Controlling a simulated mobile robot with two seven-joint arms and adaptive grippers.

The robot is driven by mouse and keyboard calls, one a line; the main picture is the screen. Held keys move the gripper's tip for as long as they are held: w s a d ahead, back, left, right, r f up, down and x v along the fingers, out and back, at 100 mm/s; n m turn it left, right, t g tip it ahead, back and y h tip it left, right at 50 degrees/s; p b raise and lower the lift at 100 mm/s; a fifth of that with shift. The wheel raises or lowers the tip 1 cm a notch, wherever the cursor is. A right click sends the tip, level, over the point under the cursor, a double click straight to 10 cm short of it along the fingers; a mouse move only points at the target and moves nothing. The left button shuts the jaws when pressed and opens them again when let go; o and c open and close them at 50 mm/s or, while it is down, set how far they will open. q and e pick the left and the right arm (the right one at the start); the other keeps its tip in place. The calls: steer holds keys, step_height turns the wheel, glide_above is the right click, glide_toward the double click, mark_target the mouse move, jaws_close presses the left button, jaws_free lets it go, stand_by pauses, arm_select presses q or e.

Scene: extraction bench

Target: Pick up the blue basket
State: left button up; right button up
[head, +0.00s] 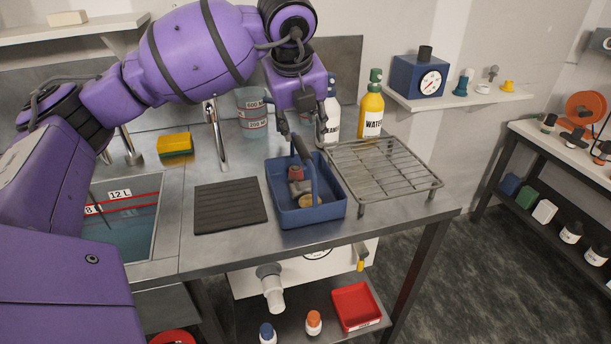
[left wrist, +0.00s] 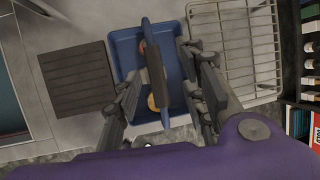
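The blue basket (head: 312,216) stands upright on the metal bench between the dark ribbed mat and the wire rack. Its blue handle (head: 313,178) arches up over it, with a dark grip on top. Several small items, reddish, grey and tan, lie inside. My left gripper (head: 303,130) points down just above the basket. In the left wrist view the gripper (left wrist: 160,72) is open, its fingers on either side of the handle (left wrist: 155,72) and apart from it. The basket (left wrist: 123,45) lies below the fingers. My right gripper is not in view.
The wire rack (head: 388,168) stands close on the basket's right. The ribbed mat (head: 230,206) lies to its left, beside the water-filled sink (head: 125,235). Bottles, including a yellow one (head: 371,112), and clear beakers (head: 252,112) stand behind. The bench's front edge is close to the basket.

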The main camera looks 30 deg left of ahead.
mark_target(300, 143)
arm_select(q)
steer(key=shift+s+f, duration=0.1)
steer(key=shift+f, duration=0.15)
steer(key=shift+s+f, duration=0.1)
steer(key=shift+f, duration=0.6)
steer(key=x, duration=0.4)
steer(key=shift+s+a+p, duration=0.1)
steer(key=shift+a+p, duration=0.1)
steer(key=shift+p, duration=0.15)
steer(key=shift+f, duration=0.4)
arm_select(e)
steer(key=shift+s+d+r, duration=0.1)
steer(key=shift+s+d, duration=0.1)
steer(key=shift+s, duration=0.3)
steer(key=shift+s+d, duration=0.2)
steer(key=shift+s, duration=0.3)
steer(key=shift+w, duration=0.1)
arm_select(q)
steer(key=shift+f, duration=0.25)
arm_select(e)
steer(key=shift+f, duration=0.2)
arm_select(q)
jaws_close()
